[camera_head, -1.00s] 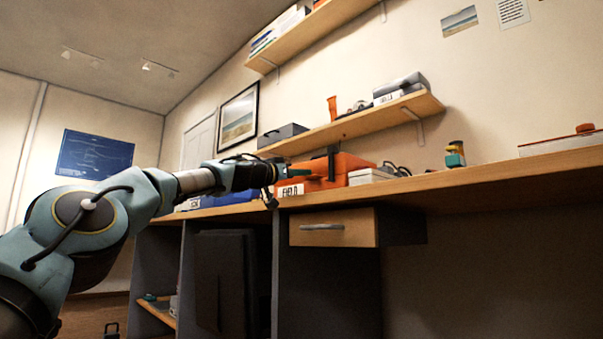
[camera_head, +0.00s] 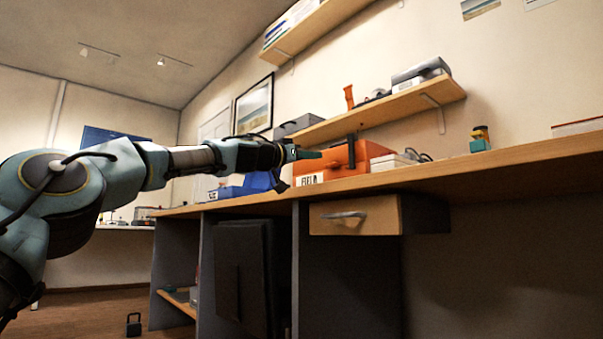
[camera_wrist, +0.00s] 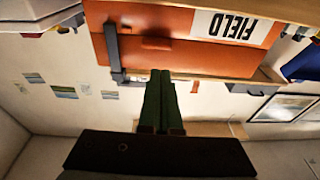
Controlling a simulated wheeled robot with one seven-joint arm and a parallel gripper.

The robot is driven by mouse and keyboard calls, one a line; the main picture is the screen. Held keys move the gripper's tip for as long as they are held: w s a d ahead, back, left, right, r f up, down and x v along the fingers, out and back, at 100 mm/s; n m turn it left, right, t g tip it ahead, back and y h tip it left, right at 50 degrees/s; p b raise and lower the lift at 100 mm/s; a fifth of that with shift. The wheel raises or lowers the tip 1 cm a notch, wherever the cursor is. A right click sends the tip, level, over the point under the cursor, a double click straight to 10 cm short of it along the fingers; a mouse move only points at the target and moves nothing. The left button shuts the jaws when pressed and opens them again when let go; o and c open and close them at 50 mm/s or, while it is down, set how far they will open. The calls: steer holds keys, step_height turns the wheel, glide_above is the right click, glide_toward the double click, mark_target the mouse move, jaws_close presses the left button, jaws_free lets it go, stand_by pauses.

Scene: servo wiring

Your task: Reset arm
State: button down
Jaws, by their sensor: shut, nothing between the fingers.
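My gripper (camera_head: 308,154) is at the end of my outstretched arm, above the front edge of the workbench in the head view. It is in front of the orange case (camera_head: 335,162), which carries a white FIELD label. In the wrist view, the green fingers of my gripper (camera_wrist: 160,74) are together with nothing between them. The orange case (camera_wrist: 170,52) appears upside down there, just beyond the fingertips. I cannot tell how far apart the fingers and the case are.
The workbench (camera_head: 480,163) runs to the right, with a drawer (camera_head: 355,216) below. A blue bin (camera_head: 245,187) is left of the orange case. A wall shelf (camera_head: 380,114) hangs above.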

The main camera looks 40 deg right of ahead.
steer(key=shift+a+f+b, duration=0.45)
steer(key=shift+a+f, duration=0.35)
steer(key=shift+a, duration=0.25)
steer(key=shift+a+f+b, duration=0.45)
steer(key=shift+a+f, duration=0.35)
steer(key=shift+a, duration=0.2)
